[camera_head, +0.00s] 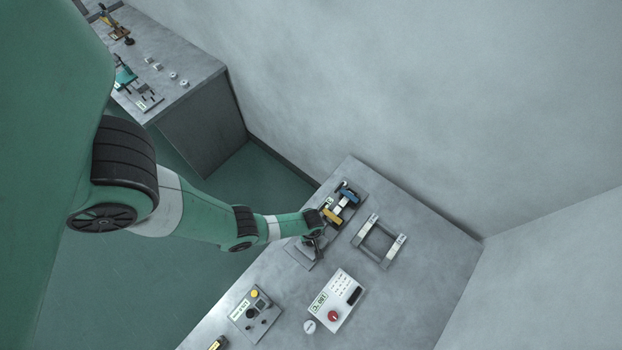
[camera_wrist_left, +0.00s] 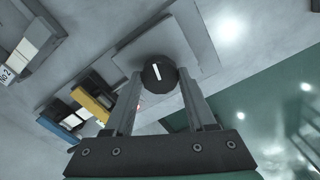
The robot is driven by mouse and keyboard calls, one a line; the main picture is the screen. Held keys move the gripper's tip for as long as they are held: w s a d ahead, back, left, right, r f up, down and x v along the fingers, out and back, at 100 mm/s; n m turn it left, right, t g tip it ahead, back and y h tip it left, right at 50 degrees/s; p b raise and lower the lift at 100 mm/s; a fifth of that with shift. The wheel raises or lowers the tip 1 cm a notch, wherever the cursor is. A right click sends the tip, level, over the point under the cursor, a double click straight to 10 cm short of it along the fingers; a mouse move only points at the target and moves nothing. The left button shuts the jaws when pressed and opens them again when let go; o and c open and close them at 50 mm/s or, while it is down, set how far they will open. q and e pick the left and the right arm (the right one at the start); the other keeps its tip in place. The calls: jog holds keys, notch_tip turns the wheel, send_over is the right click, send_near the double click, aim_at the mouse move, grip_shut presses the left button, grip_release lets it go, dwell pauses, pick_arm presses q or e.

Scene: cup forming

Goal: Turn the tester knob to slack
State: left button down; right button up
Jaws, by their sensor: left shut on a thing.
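The black round knob (camera_wrist_left: 158,74) with a white pointer line sits on a grey plate (camera_wrist_left: 150,47) in the left wrist view. The line stands nearly upright in that picture, leaning slightly. My left gripper (camera_wrist_left: 159,72) has one finger on each side of the knob and is shut on it. In the head view my left gripper (camera_head: 314,243) is over a grey plate (camera_head: 299,255) on the near left edge of the table; the knob is too small or hidden to make out there. My right gripper is in neither view.
A fixture with yellow (camera_head: 332,217) and blue (camera_head: 348,195) blocks stands just beyond the gripper. A grey frame (camera_head: 371,257), a white panel with a red button (camera_head: 333,316) and a small button box (camera_head: 254,311) share the table. Another bench (camera_head: 205,125) stands at the upper left.

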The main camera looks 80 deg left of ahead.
pick_arm(q)
jog(key=shift+n, duration=1.3)
jog(key=shift+c, duration=1.1)
grip_release()
